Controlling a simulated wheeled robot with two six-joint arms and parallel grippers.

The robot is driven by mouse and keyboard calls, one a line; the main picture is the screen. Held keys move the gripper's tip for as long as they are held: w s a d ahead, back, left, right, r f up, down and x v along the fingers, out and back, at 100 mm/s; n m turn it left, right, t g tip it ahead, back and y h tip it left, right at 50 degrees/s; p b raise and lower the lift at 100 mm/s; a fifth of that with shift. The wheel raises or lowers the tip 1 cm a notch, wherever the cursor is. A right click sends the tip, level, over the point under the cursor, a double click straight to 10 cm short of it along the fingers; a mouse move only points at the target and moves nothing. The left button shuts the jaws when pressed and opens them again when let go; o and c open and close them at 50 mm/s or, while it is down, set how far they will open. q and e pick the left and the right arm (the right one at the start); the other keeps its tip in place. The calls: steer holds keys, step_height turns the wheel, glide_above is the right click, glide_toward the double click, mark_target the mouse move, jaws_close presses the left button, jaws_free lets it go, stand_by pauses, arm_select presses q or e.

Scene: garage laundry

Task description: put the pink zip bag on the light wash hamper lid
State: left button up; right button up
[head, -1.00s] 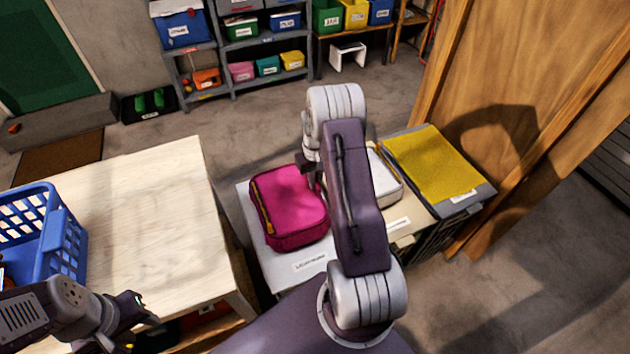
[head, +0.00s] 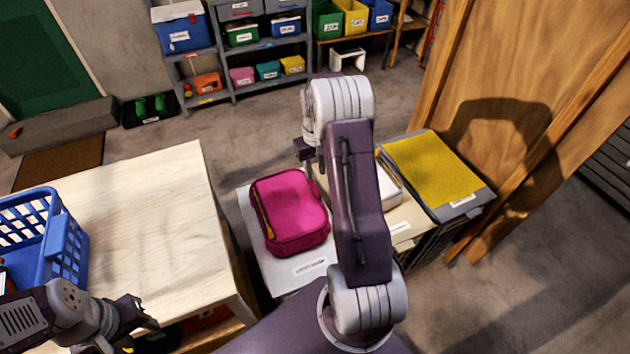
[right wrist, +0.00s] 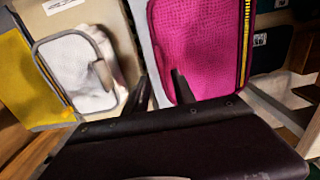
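The pink zip bag (head: 291,209) lies flat on the white hamper lid (head: 262,264), its yellow zip along the left side. The lid's front label is too small to read. My right gripper (head: 304,150) is above and beyond the bag's far right corner, apart from it and partly hidden by my arm. In the right wrist view its dark fingers (right wrist: 161,92) are spread with nothing between them, and the pink bag (right wrist: 202,45) lies beyond. My left gripper (head: 135,330) is open and empty by the table's front edge.
A beige lid (head: 402,220) with a white pouch (head: 389,188) and a lid with a yellow cloth (head: 432,168) stand to the right. A blue basket (head: 66,247) sits on the wooden table (head: 150,220). A wooden panel (head: 510,90) stands at right.

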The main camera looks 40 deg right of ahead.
steer(key=s+a+r+n, duration=0.1)
steer(key=s+a+r, duration=0.2)
steer(key=a, duration=0.3)
steer(key=s+a+r, duration=0.2)
steer(key=a+r, duration=0.1)
steer(key=a, duration=0.4)
steer(key=s+a+f+n+t, duration=0.1)
steer(key=s+a, duration=0.6)
steer(key=s, duration=0.3)
steer(key=shift+s+a+f, duration=0.2)
steer(key=shift+s+f, duration=0.05)
steer(key=shift+s, duration=0.15)
step_height(320, 180, up, 3)
steer(key=p, duration=0.3)
steer(key=shift+f, duration=0.1)
